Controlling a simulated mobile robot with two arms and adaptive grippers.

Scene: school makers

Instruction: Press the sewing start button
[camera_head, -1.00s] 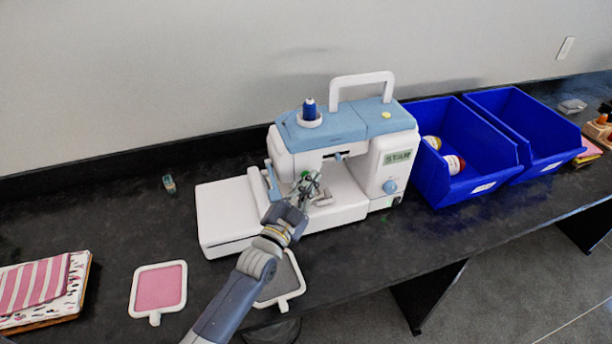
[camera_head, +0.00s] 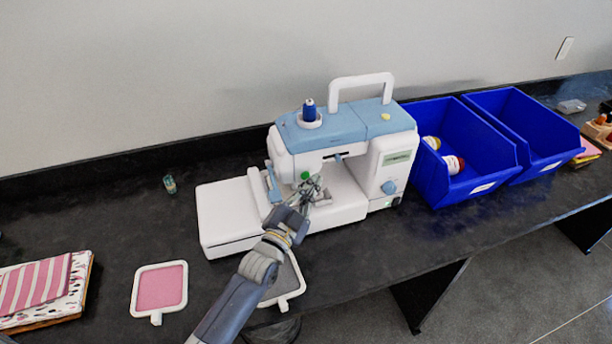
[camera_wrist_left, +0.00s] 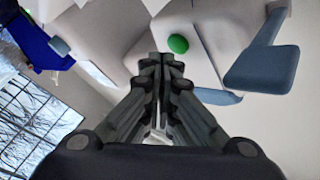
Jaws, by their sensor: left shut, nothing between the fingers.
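The white and light-blue sewing machine (camera_head: 350,130) stands on the dark counter. A round green button (camera_head: 305,175) is on the front of its needle-side head; it also shows in the left wrist view as the green button (camera_wrist_left: 178,44). My left gripper (camera_head: 312,186) is shut and empty, just below and in front of the button. In the left wrist view its fingertips (camera_wrist_left: 160,62) are together, beside and below the button, with a small gap seen between. The display (camera_head: 397,157) on the machine's right column is pale, with no readable word. My right gripper is not in view.
Two blue bins (camera_head: 460,150) stand right of the machine, one holding thread spools. A pink-filled frame (camera_head: 160,287) lies at the front left, a grey one (camera_head: 290,283) partly under my arm. Folded fabric (camera_head: 40,290) lies far left.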

